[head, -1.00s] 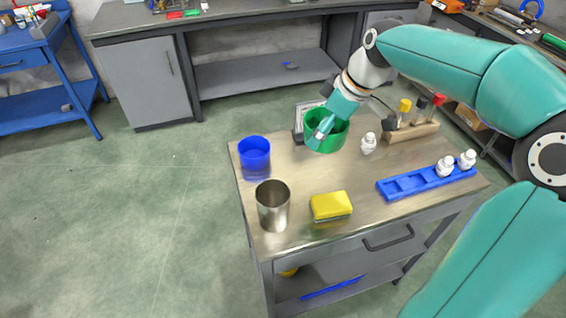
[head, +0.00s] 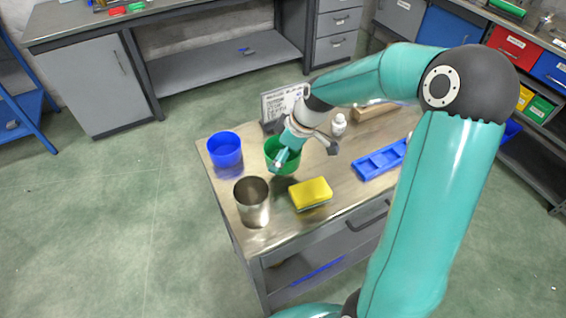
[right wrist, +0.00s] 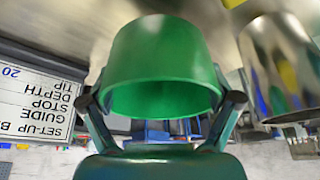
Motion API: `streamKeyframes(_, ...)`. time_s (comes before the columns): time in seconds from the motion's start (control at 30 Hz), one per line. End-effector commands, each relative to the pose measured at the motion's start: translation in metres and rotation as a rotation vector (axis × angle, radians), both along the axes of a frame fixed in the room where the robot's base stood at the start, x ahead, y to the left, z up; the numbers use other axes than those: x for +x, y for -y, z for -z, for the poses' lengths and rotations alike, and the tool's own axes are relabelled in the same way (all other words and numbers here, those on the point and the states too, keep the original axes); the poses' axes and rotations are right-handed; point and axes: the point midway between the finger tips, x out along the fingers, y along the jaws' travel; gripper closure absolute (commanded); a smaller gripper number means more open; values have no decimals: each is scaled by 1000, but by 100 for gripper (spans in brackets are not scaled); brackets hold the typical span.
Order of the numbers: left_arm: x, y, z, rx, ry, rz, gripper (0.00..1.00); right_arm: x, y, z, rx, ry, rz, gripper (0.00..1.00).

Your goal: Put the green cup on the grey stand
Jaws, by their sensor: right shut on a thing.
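The green cup (head: 283,157) is in my right gripper (head: 287,149), over the back left part of the cart top. In the right wrist view the cup (right wrist: 160,65) fills the middle, between the two fingers of the gripper (right wrist: 163,100), which is shut on it. I cannot tell whether its base touches anything. I cannot make out a grey stand for certain; the arm and cup hide part of the cart top. My left gripper is not in view.
A blue cup (head: 225,150) stands left of the green cup, a steel cup (head: 251,203) in front. A yellow sponge (head: 311,193), a white bottle (head: 338,124), a blue tray (head: 378,161) and a printed sign (head: 281,103) are also on the cart top (head: 283,224).

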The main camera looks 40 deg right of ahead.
Motion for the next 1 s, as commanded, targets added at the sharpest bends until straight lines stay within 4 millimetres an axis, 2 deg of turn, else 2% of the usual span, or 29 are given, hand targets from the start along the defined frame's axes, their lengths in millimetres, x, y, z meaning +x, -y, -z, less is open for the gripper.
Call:
streamKeyframes(0.17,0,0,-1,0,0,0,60,1,0,12,2,0,1,45)
streamKeyframes(0.43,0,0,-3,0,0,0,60,0,-1,46,2,-1,0,45)
streamKeyframes(0.83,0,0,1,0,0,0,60,1,-1,53,-1,1,-1,45)
streamKeyframes(0.87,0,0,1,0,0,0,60,1,-1,52,-1,1,-1,9)
streamKeyframes(0.9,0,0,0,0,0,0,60,1,-1,51,-1,1,-1,3)
streamKeyframes(0.93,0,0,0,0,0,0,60,1,-1,51,-1,1,-1,0)
streamKeyframes(1.0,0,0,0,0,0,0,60,1,-1,51,-1,1,-1,0)
